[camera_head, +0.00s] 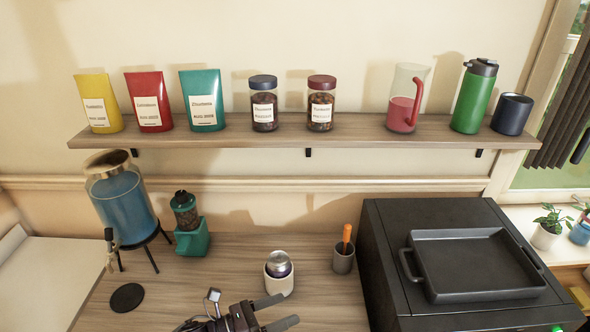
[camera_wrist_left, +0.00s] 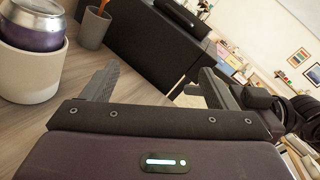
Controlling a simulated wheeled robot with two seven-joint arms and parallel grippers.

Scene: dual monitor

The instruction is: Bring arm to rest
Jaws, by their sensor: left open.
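My left gripper (camera_head: 276,312) is at the bottom middle of the head view, above the wooden counter (camera_head: 225,262). Its two fingers point right and are spread apart with nothing between them. In the left wrist view the open fingers (camera_wrist_left: 155,88) also show, with an empty gap. A purple and silver can (camera_head: 278,264) stands in a white cup (camera_head: 279,284) just beyond the gripper, apart from it. The can (camera_wrist_left: 33,20) and white cup (camera_wrist_left: 35,70) are at the upper left of the wrist view. My right gripper is not in view.
A grey cup with an orange-handled tool (camera_head: 344,258) stands right of the can. A black box (camera_head: 385,262) with a dark tray (camera_head: 470,297) fills the right. A blue dispenser (camera_head: 125,208) and green grinder (camera_head: 192,240) stand left. A shelf (camera_head: 235,138) holds bags, jars and bottles.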

